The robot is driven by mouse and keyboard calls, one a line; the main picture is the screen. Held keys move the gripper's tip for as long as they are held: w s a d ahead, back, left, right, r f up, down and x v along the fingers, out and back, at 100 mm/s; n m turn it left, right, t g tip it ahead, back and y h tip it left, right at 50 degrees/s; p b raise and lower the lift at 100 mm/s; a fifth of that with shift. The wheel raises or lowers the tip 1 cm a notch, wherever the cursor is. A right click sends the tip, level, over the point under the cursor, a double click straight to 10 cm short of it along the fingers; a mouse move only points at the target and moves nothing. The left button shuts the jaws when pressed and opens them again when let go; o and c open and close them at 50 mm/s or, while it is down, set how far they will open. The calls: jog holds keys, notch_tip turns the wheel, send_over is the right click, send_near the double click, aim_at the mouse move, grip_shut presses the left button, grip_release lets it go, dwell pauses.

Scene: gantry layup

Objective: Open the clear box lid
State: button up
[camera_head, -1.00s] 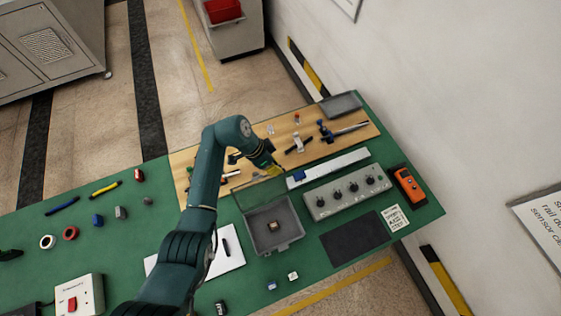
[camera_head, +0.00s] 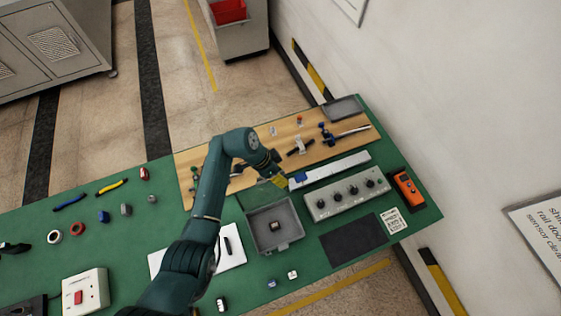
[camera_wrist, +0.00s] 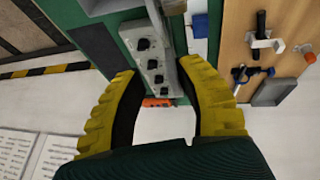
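The grey box (camera_head: 256,238) sits on the green table with its inside uncovered and a small brownish part (camera_head: 275,226) in it. Its clear lid (camera_head: 252,197) is swung open past the box's far edge and looks tilted well back; its exact angle is hard to tell. My gripper (camera_head: 279,181) is beyond the box, by the lid's far right corner. In the wrist view my yellow fingers (camera_wrist: 156,72) are spread with nothing between them.
A grey knob panel (camera_head: 346,194) and a white rail with a blue block (camera_head: 332,168) stand right of the box. A wooden board with tools (camera_head: 222,187) lies behind. A dark mat (camera_head: 350,240) and white paper (camera_head: 235,254) lie nearby.

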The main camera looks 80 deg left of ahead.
jog(key=v, duration=1.1)
jog(key=shift+s+r, duration=0.15)
jog(key=shift+r, duration=0.25)
